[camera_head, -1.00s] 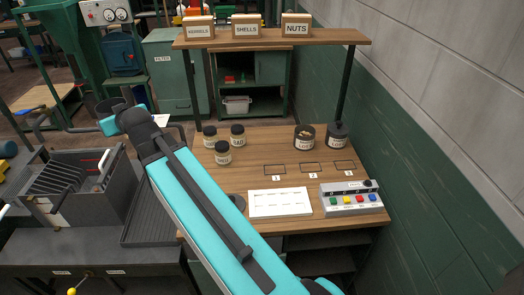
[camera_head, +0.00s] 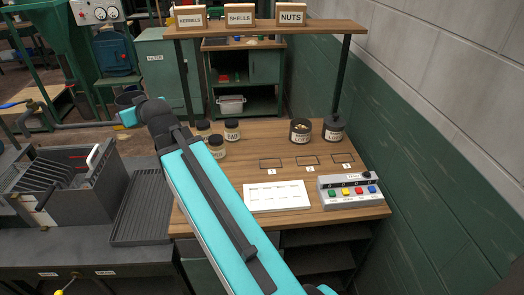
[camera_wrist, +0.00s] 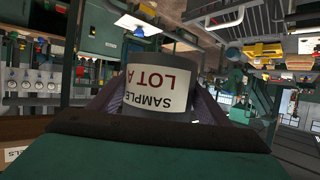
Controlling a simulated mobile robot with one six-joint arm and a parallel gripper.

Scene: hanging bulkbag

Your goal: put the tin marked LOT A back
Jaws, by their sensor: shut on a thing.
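The tin marked LOT A (camera_wrist: 158,88) is dark grey with a white label. The label reads SAMPLE LOT A, upside down in the wrist view. My gripper (camera_wrist: 162,103) is shut on the tin, with a dark finger at each side of it. In the head view my teal arm reaches up and left across the bench (camera_head: 262,228), and the gripper and held tin cannot be made out there. Three outlined squares marked 1 (camera_head: 270,163), 2 (camera_head: 307,160) and 3 (camera_head: 342,158) are empty on the bench top.
Dark-lidded jars (camera_head: 217,147) stand beside my arm. Two dark containers (camera_head: 300,132) (camera_head: 333,130) stand at the back right. A white board (camera_head: 277,196) and button box (camera_head: 350,190) lie in front. A raised shelf (camera_head: 262,28) carries signs. A slotted rack (camera_head: 70,190) stands left.

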